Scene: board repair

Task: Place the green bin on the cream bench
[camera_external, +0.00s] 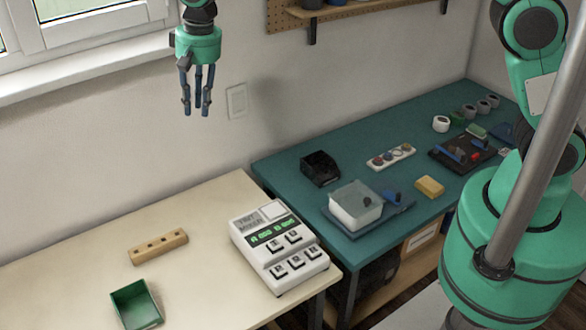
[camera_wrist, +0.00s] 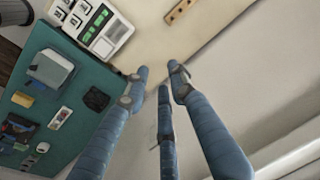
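The green bin (camera_external: 136,304) rests on the cream bench (camera_external: 70,262), near the lower edge of the external view. It looks upright and empty, and stands apart from the wooden block behind it. The cream bench also shows at the top of the wrist view (camera_wrist: 152,40). My gripper (camera_external: 196,112) hangs high in front of the wall, well above the benches and away from the bin. Its blue fingers are spread with nothing between them, as the wrist view also shows (camera_wrist: 160,75). The green bin does not show in the wrist view.
A wooden block with holes (camera_external: 158,247) and a white device with keys (camera_external: 278,248) stand on the cream bench. The teal bench (camera_external: 290,166) holds a black bin (camera_external: 320,168), a clear-lidded container (camera_external: 355,205), a yellow sponge (camera_external: 430,187) and small parts. The bench's left part is clear.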

